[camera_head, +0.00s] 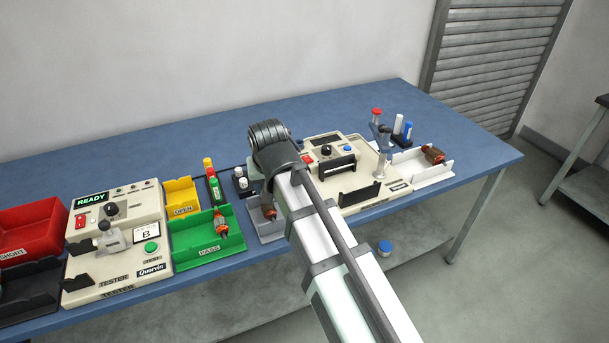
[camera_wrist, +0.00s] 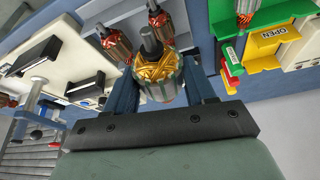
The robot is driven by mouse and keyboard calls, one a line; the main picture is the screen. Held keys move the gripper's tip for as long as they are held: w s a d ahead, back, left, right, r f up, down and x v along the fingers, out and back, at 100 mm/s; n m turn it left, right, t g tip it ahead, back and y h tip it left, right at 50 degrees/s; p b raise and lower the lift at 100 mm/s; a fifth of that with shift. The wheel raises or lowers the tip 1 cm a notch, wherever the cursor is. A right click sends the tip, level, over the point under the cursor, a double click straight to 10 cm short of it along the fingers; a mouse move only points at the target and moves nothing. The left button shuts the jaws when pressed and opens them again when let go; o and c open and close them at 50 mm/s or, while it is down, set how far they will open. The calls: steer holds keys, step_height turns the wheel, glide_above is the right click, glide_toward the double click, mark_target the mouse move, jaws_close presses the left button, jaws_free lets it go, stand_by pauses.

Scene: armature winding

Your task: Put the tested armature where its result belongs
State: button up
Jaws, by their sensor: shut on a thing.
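My gripper (camera_wrist: 163,88) is shut on an armature (camera_wrist: 157,72) with gold windings and a grey shaft, held between two dark blue fingers in the wrist view. In the head view my arm hides the gripper and this armature. The green PASS tray (camera_head: 190,253) holds one armature (camera_head: 220,226). The yellow OPEN bin (camera_head: 181,195) stands behind it and looks empty. The red SHORT bin (camera_head: 35,228) is at the far left. The tester (camera_head: 112,275) shows READY on its screen (camera_head: 91,199) and a card marked B (camera_head: 146,234).
A grey tray (camera_head: 267,233) with armatures is partly behind my arm; two copper-wound armatures show beyond the held one in the wrist view. A cream winding machine (camera_head: 352,202) and a white tray (camera_head: 437,176) with an armature stand right. A black tray (camera_head: 28,298) is front left.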

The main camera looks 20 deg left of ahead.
steer(key=s+a+f+n, duration=0.1)
steer(key=s+a, duration=0.6)
steer(key=a, duration=0.2)
steer(key=s+a+f+n, duration=0.1)
steer(key=s+a, duration=0.6)
steer(key=a, duration=0.3)
steer(key=shift+a+g+y, duration=0.25)
steer(key=shift+g+y, duration=0.05)
steer(key=shift+y, duration=0.1)
steer(key=shift+f, duration=4.45)
steer(key=shift+d+f, duration=0.1)
steer(key=shift+f, duration=0.45)
steer(key=o, duration=1.5)
steer(key=v, duration=1.4)
